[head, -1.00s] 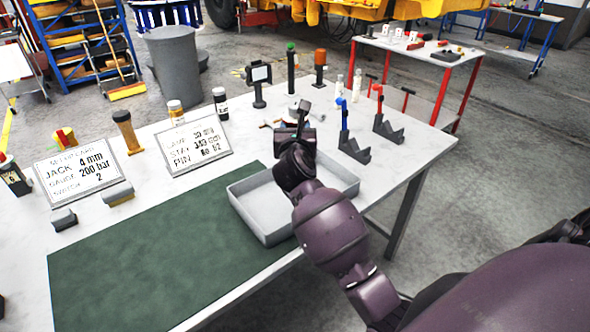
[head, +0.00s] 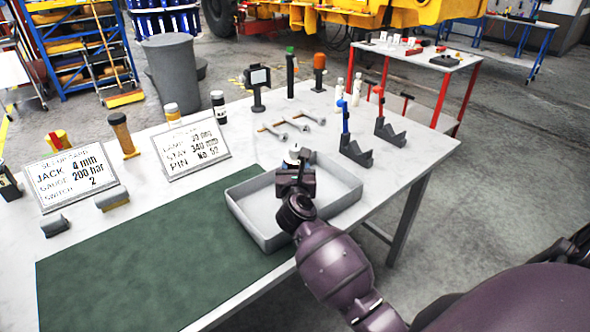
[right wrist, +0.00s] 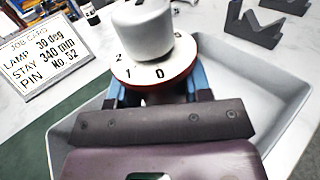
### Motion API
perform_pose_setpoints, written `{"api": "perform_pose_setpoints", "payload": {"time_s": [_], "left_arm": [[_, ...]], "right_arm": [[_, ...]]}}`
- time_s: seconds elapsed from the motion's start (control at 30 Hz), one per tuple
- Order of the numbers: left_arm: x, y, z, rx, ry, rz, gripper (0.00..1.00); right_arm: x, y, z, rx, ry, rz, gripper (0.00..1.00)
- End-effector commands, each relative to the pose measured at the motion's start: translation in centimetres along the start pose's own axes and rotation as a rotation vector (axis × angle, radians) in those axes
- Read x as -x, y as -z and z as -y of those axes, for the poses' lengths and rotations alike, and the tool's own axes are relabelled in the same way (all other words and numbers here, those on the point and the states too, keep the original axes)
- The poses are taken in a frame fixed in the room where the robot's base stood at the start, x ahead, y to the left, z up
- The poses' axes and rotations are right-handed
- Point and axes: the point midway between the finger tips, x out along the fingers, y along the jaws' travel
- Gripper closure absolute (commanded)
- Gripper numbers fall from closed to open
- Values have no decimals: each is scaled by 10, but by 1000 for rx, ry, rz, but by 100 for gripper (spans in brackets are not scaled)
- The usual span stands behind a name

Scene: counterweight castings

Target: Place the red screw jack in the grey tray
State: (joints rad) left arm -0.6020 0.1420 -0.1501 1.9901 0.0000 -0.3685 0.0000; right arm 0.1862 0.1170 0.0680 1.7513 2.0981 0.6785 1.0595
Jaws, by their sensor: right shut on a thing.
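My right gripper (head: 296,168) is shut on a dial piece (right wrist: 158,72) with a white knob, a white numbered disc and a red rim. In the head view this piece shows only as a small white top (head: 294,151). The gripper is over the far part of the grey tray (head: 247,222), which looks empty where it shows. I cannot tell if the piece touches the tray. A dark V-shaped block with a red upright (head: 379,104) stands on the table beyond the tray; I cannot tell if it is the red screw jack. My left gripper is not in view.
A similar block with a blue upright (head: 345,122) stands close to the tray's far right corner. Several wrench-like tools (head: 290,124) lie behind the tray. Two sign boards (head: 190,148) stand at left. The green mat (head: 140,262) is clear.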

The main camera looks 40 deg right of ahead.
Motion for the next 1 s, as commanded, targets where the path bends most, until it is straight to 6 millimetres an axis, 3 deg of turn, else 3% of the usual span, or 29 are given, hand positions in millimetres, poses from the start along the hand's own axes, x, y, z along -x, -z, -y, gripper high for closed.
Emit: {"api": "perform_pose_setpoints", "payload": {"time_s": [0.87, 0.9, 1.0], "left_arm": [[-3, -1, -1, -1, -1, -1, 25], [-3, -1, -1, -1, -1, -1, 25], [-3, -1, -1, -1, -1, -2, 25]], "right_arm": [[0, 9, 0, -1, -1, 5, 100], [0, 10, 0, -1, 0, 1, 50], [0, 10, 0, -1, 0, 2, 35]]}}
